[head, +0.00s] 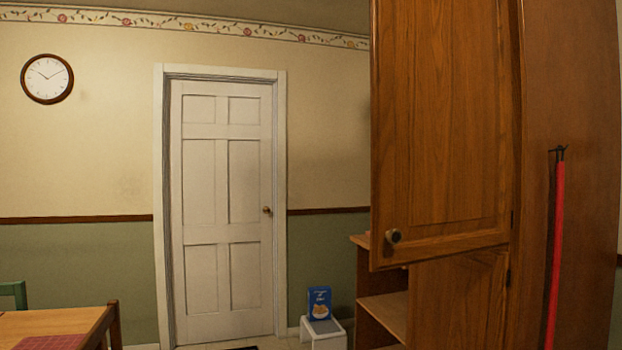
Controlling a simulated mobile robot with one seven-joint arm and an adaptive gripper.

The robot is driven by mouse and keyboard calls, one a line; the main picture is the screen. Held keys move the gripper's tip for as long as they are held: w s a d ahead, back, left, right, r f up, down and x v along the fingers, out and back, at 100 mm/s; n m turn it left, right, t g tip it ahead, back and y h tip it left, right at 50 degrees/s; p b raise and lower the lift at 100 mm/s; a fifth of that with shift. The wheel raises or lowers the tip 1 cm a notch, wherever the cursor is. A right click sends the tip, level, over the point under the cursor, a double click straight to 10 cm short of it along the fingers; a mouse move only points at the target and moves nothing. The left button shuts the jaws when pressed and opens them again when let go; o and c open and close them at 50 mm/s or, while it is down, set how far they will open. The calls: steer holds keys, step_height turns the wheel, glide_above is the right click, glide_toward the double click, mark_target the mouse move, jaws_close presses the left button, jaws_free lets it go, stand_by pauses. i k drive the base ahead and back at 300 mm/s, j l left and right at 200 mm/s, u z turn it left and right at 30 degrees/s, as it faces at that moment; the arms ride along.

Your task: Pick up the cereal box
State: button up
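A blue cereal box (319,302) stands upright on a small white stool (324,332) near the bottom middle of the head view. It is far off, beside the white door and left of the wooden cabinet's shelves. Its front shows white lettering and a pale picture. No part of my gripper shows in this view.
A wooden cabinet (445,120) with a door hanging open fills the right side, with open shelves (385,312) below. A red pole (556,250) hangs on its side. A wooden table (50,328) and chair are at lower left. The white door (222,200) is closed.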

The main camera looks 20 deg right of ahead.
mark_target(319, 297)
steer(key=z, duration=1.3)
steer(key=i+j+u, duration=0.45)
steer(key=i+u, duration=0.3)
steer(key=i, duration=0.15)
steer(key=i+u, duration=0.3)
steer(key=i, duration=1.15)
steer(key=i+j, duration=0.1)
steer(key=i, duration=1.4)
steer(key=i+z, duration=0.25)
steer(key=i, duration=0.15)
steer(key=i+j+z, duration=0.25)
steer(key=i, duration=0.15)
steer(key=i+j+z, duration=0.1)
steer(key=i+z, duration=0.15)
steer(key=i, duration=0.2)
